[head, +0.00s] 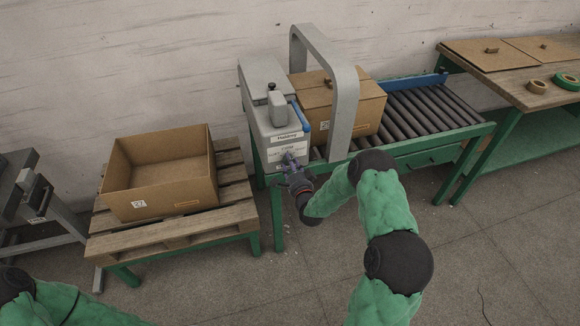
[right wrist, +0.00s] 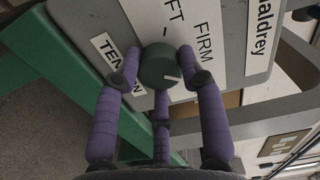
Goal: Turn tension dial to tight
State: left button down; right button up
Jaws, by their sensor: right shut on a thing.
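The tension dial (right wrist: 158,66) is a dark green round knob on the grey face of the strapping machine (head: 262,78). My right gripper (right wrist: 160,72) has its purple fingers around the dial and is shut on it. A white pointer line on the dial points to the right in the right wrist view. A white label (right wrist: 205,45) beside it shows "FT" and "FIRM"; the rest is covered, and I see no "tight" mark. Another label (right wrist: 112,55) starting "TEN" is partly behind a finger. In the head view my right gripper (head: 292,168) hides the dial. My left gripper is out of view.
A grey arch (head: 345,95) stands over a closed carton (head: 362,110) on a roller conveyor (head: 425,108). An open carton (head: 168,190) sits on a wooden pallet (head: 180,228) at left. A table (head: 505,85) with tape rolls stands at right. The floor in front is clear.

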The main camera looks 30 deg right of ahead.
jog(key=m, duration=0.2)
jog(key=m+b, duration=0.1)
jog(key=m, duration=0.1)
jog(key=d+m+b, duration=0.1)
jog(key=shift+w+r+m, duration=0.1)
jog(key=shift+r+m, duration=0.2)
jog(key=shift+m, duration=0.1)
dwell(0.3)
jog(key=o, duration=1.1)
jog(key=shift+d+f+h, duration=0.1)
jog(key=shift+h, duration=0.3)
jog(key=shift+o, duration=0.2)
jog(key=shift+f, duration=0.1)
jog(key=shift+a+f, duration=0.1)
jog(key=shift+a, duration=0.2)
